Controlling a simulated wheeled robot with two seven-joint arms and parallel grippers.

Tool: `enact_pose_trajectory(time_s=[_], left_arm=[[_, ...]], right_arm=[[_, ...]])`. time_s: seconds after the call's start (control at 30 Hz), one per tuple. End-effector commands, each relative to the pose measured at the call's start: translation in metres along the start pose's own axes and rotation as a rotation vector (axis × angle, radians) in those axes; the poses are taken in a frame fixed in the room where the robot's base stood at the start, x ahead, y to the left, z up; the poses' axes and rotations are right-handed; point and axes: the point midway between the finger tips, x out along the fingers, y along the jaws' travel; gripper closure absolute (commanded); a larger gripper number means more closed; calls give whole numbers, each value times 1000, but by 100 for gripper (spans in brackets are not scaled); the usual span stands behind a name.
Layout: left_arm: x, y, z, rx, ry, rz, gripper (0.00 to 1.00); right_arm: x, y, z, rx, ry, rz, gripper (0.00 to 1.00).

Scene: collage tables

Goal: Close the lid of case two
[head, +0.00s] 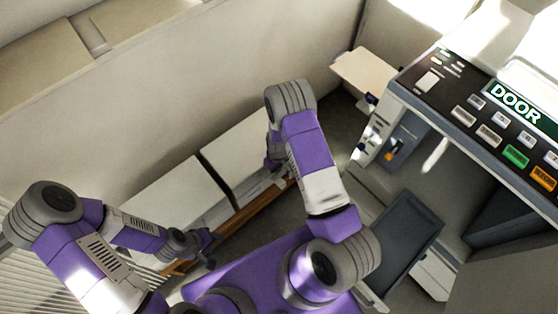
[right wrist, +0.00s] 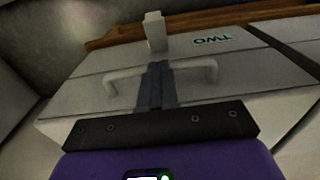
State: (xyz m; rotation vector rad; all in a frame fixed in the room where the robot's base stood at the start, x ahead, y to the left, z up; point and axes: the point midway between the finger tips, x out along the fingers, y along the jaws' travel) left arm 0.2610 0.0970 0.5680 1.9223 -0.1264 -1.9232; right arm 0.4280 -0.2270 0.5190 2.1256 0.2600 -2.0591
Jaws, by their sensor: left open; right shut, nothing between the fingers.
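Case two (right wrist: 95,95), white and marked TWO (right wrist: 212,40) upside down, fills the middle of the right wrist view. It has a pale handle (right wrist: 198,66) and an upright white tab (right wrist: 155,32). In the head view it appears to be the right-hand white case (head: 240,148); I cannot tell how far its lid is open. My right gripper (right wrist: 155,70) is shut and empty, its fingers in front of the handle; contact is unclear. The right gripper also shows in the head view (head: 274,163). My left gripper (head: 208,242) is open beside the left-hand case's front edge.
The left-hand white case (head: 170,198) stands beside case two across a narrow dark gap. A wooden edge (head: 232,216) runs along their front and a pale wall (head: 220,75) rises behind. A machine with a DOOR panel (head: 480,110) and a dark tray (head: 402,235) stand at right.

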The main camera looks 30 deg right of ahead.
Motion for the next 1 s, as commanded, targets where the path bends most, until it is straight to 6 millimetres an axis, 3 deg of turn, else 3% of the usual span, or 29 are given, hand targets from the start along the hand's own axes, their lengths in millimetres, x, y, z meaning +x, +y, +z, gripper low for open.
enact_pose_trajectory(time_s=[0.1, 0.57, 0.67, 0.9, 1.0], left_arm=[[6, -2, 0, 0, 0, 0, 51], [4, -1, 0, 1, 0, 0, 51], [-2, 1, 0, 1, 0, 0, 51], [-30, 12, 1, 1, 0, 0, 51], [-37, 14, 1, 1, 1, 0, 51]], right_arm=[[10, 1, 6, 3, -1, -1, 100], [10, 3, 11, 10, -10, 0, 100], [2, 3, 10, 10, -10, 0, 100], [-42, 0, -2, 2, 8, 3, 100], [-66, 0, 10, 6, 8, 1, 100]])
